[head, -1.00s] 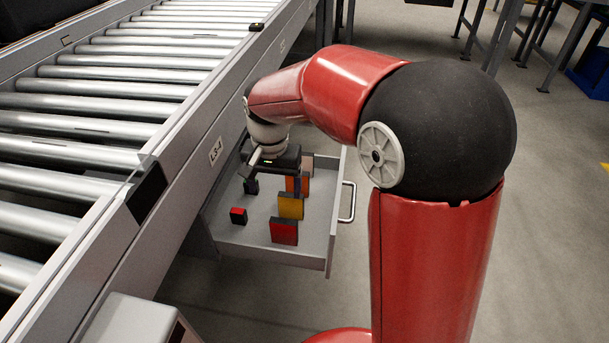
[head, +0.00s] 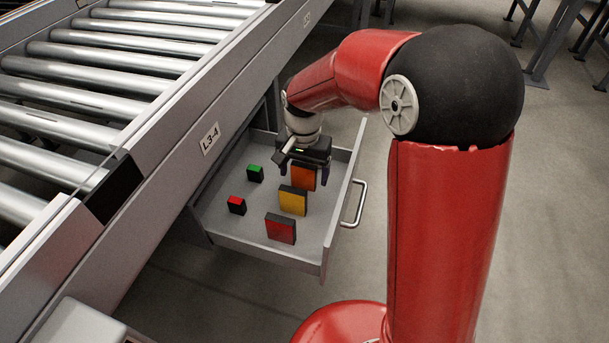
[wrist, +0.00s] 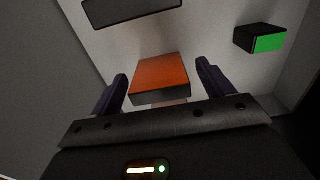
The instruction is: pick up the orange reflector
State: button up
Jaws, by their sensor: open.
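The orange reflector (head: 304,178) stands in the open drawer, at the far end of a row behind a yellow one. In the wrist view, the orange reflector (wrist: 160,74) shows an orange face with a dark edge. My gripper (head: 304,170) is open just above it, and the head view shows its upper part hidden by the gripper. In the wrist view, the fingers of my gripper (wrist: 161,76) lie on either side of the reflector, with a gap on both sides. No contact is visible.
The roller conveyor (head: 120,80) rises along the left. The drawer handle (head: 356,203) sticks out to the right.

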jog(key=shift+f, duration=0.95)
jog(key=shift+c, duration=0.3)
jog(key=c, duration=1)
